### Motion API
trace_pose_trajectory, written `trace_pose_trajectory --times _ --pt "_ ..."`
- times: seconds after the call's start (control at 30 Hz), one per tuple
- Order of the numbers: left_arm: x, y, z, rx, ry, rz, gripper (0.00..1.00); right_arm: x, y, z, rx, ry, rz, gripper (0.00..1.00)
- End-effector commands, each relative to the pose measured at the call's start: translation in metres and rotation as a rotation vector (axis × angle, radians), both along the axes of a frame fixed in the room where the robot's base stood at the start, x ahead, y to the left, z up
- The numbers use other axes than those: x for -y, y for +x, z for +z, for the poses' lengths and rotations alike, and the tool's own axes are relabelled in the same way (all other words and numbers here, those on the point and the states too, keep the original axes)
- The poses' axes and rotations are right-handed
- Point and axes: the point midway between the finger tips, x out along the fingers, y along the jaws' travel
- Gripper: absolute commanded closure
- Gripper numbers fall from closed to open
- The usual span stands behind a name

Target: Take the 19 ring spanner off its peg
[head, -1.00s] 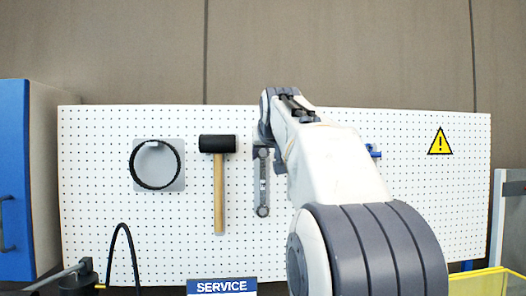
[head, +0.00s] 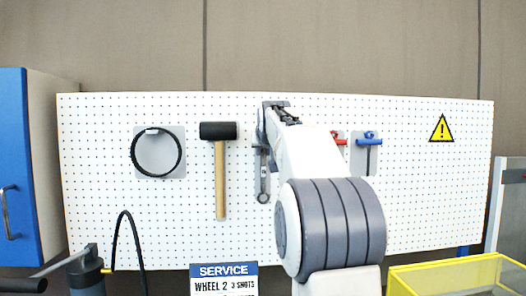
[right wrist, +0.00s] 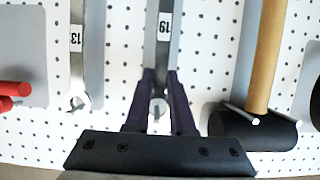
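The 19 ring spanner (right wrist: 163,50), a grey flat spanner with a white label reading 19, hangs on the pegboard. In the head view its lower part (head: 263,185) shows to the right of the hammer, and its upper end is hidden by my right arm. In the right wrist view the two dark fingers of my right gripper (right wrist: 161,76) lie on either side of the spanner near its ring end, where the peg is. Whether they press on it cannot be made out. My left gripper is not in view.
A mallet (head: 220,180) hangs close to the spanner, with a black ring coil (head: 179,165) further left. A 13 spanner (right wrist: 77,60) hangs on the other side. Red (head: 340,140) and blue-handled tools (head: 369,137) hang beyond. A yellow bin (head: 445,277) stands at lower right.

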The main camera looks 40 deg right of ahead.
Motion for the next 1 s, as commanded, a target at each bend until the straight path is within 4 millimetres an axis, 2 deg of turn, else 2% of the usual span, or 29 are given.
trace_pose_trajectory --times 0.13,0.17,0.2,1.0 --pt "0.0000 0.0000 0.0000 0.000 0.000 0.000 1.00 -0.0004 0.0000 0.0000 0.000 0.000 0.001 1.00" --pt "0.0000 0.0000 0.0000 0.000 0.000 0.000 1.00 -0.0005 0.0000 0.0000 0.000 0.000 0.001 0.86" --pt "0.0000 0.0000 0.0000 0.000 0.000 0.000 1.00 -0.0005 0.0000 0.0000 0.000 0.000 0.001 1.00" --pt "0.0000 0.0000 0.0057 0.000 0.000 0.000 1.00 -0.0007 -0.0005 0.0057 0.002 -0.001 0.001 1.00"
